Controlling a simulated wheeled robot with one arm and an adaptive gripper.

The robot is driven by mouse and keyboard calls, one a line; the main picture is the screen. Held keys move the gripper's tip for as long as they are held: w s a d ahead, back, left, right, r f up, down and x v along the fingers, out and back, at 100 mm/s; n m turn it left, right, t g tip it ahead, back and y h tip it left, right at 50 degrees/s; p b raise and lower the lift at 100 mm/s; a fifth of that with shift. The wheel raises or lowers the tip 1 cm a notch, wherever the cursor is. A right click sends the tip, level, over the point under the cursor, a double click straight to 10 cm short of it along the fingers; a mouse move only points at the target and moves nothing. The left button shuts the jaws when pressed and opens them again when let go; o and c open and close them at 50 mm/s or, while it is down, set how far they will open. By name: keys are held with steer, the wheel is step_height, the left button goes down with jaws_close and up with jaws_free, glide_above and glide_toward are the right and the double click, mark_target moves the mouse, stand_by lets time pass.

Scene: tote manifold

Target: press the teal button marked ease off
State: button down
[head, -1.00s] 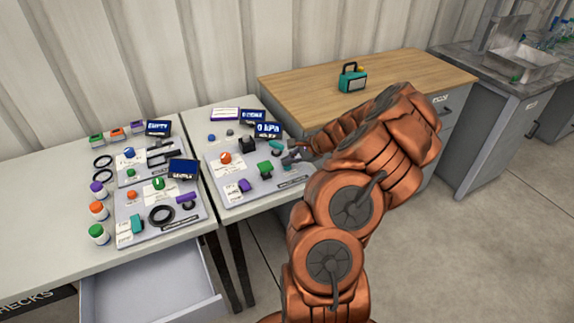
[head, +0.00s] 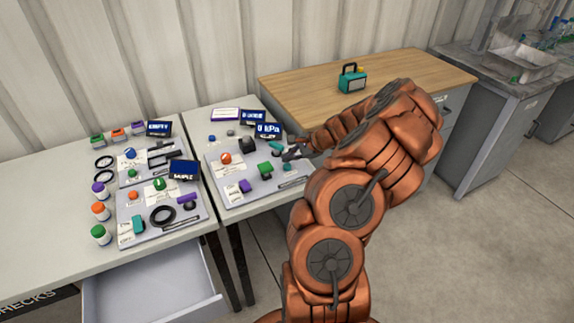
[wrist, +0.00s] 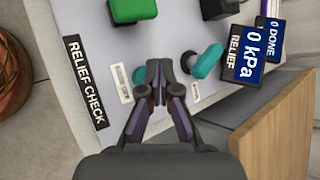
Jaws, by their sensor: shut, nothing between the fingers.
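My gripper (wrist: 158,72) is shut and empty, fingertips over the right-hand grey panel (wrist: 170,40). In the wrist view a teal capsule-shaped control (wrist: 207,62) stands on a dark base right of the fingertips, apart from them in the picture. A second, darker teal piece (wrist: 139,75) shows just left of the fingertips, partly hidden by them. In the head view the teal controls show behind my gripper (head: 288,155) at the panel's back (head: 275,146) and in front of it (head: 288,167). The small labels are unreadable, so I cannot tell which is marked ease off.
A display reading 0 kPa (wrist: 253,45) stands close behind the teal capsule. A green block (wrist: 132,10) rises from the panel, beside an orange knob (head: 225,158) in the head view. The RELIEF CHECK strip (wrist: 85,82) lies along the panel's edge. A wooden-topped cabinet (head: 400,75) adjoins.

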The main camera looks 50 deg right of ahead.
mark_target(288, 166)
steer(key=shift+r, duration=0.1)
steer(key=shift+r+p, duration=1.45)
steer(key=shift+r, duration=1)
